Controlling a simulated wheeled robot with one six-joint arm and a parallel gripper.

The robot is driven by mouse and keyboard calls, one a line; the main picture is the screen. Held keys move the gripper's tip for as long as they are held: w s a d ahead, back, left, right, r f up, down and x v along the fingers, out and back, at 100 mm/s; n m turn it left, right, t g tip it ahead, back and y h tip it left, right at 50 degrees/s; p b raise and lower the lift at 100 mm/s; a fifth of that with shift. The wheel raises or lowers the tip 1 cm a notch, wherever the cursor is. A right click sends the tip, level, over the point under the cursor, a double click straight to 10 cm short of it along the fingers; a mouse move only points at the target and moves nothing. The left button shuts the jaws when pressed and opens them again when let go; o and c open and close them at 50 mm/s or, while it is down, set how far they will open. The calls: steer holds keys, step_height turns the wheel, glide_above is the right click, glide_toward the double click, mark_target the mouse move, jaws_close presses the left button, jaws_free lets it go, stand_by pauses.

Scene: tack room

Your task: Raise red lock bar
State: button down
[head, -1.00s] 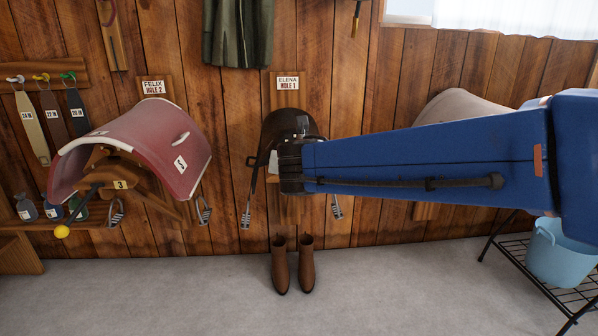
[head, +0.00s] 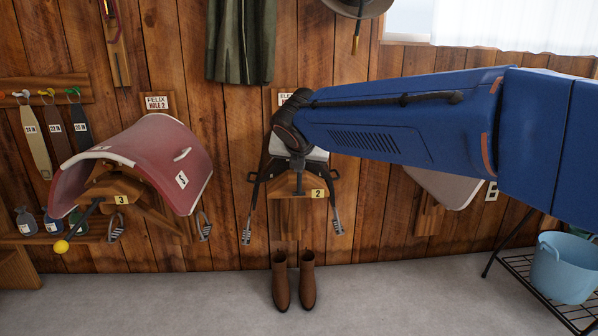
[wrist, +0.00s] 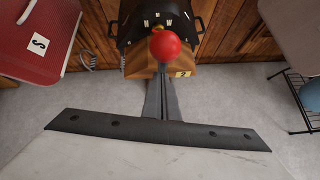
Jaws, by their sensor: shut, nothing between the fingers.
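The lock bar's red ball knob (wrist: 165,45) shows in the wrist view in front of the wooden rack marked 2. The rest of the bar is hidden behind the knob and fingers. My gripper (wrist: 164,72) is shut and empty, its two dark fingers together, with the tips just below the knob in the picture. I cannot tell whether they touch it. In the head view my arm covers much of rack 2 (head: 286,186), and the red knob cannot be made out.
Left is a rack with a red saddle (head: 150,160) and a yellow-knobbed bar (head: 61,246). A pale saddle (head: 445,187) sits right, partly behind my arm. Brown boots (head: 307,280) stand below rack 2. A blue bucket (head: 563,268) is on a wire stand. The floor (head: 180,300) in front is clear.

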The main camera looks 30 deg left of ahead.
steer(key=shift+g+h, duration=0.3)
steer(key=shift+g, duration=0.3)
steer(key=w, duration=0.1)
steer(key=w+a+r, duration=0.1)
steer(key=w+a, duration=0.1)
steer(key=shift+w+r, duration=0.15)
steer(key=shift+r, duration=0.15)
steer(key=shift+w+a+r, duration=0.3)
steer(key=shift+w+r, duration=0.2)
steer(key=shift+w, duration=0.15)
steer(key=shift+s+d+f, duration=0.1)
steer(key=shift+s, duration=0.25)
steer(key=a+r+v, duration=0.1)
steer(key=v, duration=1)
steer(key=shift+a, duration=0.3)
